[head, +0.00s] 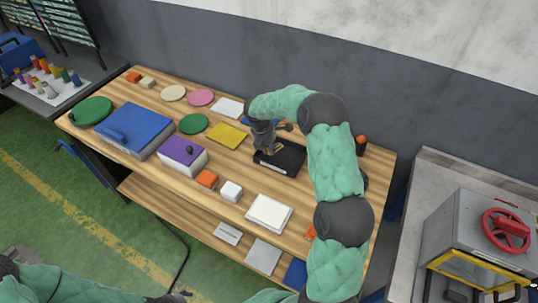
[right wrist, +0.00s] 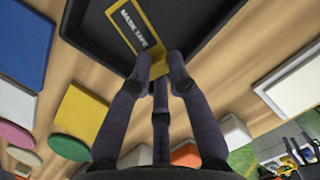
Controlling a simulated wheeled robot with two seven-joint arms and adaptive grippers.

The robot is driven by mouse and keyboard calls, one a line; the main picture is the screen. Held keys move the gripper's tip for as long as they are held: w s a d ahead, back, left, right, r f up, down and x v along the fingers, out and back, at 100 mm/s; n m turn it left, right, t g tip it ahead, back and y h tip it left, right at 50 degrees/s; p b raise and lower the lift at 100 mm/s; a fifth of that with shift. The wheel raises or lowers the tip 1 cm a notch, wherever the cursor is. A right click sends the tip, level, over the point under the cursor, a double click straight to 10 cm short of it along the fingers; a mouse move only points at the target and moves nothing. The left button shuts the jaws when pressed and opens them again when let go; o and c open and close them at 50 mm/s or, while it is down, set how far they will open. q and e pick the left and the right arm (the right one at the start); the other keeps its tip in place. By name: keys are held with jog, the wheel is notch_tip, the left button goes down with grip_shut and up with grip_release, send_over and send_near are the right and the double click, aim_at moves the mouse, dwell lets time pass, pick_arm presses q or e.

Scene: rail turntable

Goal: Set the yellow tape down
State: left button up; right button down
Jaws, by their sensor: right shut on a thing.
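The yellow tape (right wrist: 160,88) is between the fingertips of my right gripper (right wrist: 160,72) in the right wrist view, partly hidden by the fingers. In the head view the right gripper (head: 268,149) points down at the black tray (head: 291,161). I cannot tell whether the tape touches the tray. My left gripper (head: 178,297) shows only in part at the bottom edge of the head view.
On the wooden table (head: 325,190) lie a yellow pad (head: 227,136), green disc (head: 193,124), purple-topped box (head: 182,155), white block (head: 231,191) and white pad (head: 269,213). A blue case (head: 131,131) lies at left. A grey machine with a red wheel (head: 506,230) stands at right.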

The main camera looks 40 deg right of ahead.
aim_at(269, 159)
jog(key=shift+w+d+f, duration=0.3)
jog(key=shift+f, duration=0.2)
jog(key=shift+w+d+f, duration=0.25)
jog(key=shift+w+f, duration=0.05)
jog(key=shift+f, duration=0.2)
jog(key=shift+a+b+x, duration=0.15)
jog(key=shift+b+x, duration=0.1)
jog(key=shift+x, duration=0.45)
jog(key=shift+a+b+x, duration=0.15)
jog(key=shift+b+x, duration=0.1)
jog(key=shift+x, duration=0.45)
jog(key=shift+f, duration=0.2)
jog(key=c, duration=1.2)
grip_release()
jog(key=shift+o, duration=0.2)
jog(key=p+v, duration=0.2)
jog(key=v, duration=1)
jog(key=shift+r, duration=0.15)
jog(key=shift+a, duration=0.1)
